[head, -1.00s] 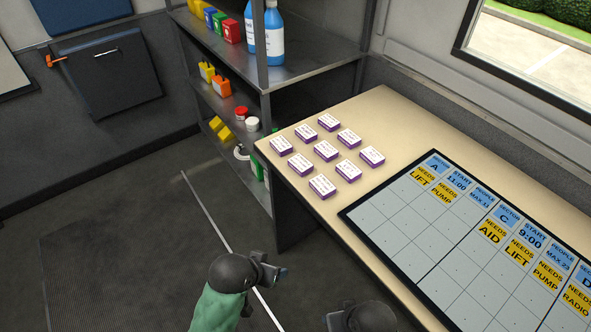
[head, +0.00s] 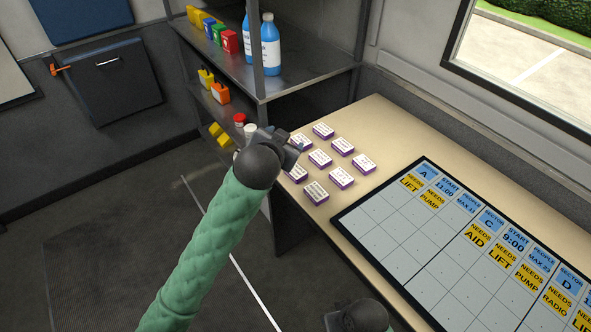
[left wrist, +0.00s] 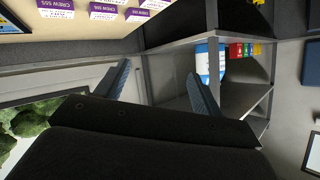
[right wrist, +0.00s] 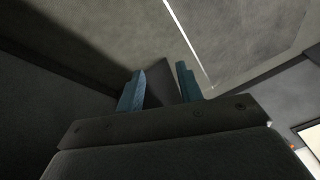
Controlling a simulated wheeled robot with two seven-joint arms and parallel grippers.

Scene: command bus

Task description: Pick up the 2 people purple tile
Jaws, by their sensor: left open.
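Several purple tiles with white printed tops (head: 320,158) lie flat in rows at the left end of the desk. Their print is too small in the head view to tell which is the 2 people tile. In the left wrist view, tiles (left wrist: 103,10) show along the top edge, some with "CREW 555" labels. My left gripper (head: 294,146) is at the left edge of the tile group and hides part of it. Its fingers (left wrist: 160,80) are apart with nothing between them. My right gripper (right wrist: 158,85) is open and empty, low by the desk's front side.
The desk (head: 377,108) also carries a large board (head: 375,217) with blue and yellow labels and blank cells. A metal shelf (head: 312,75) with blue bottles (head: 270,42) and coloured containers stands behind and left of the tiles. The floor at left is open.

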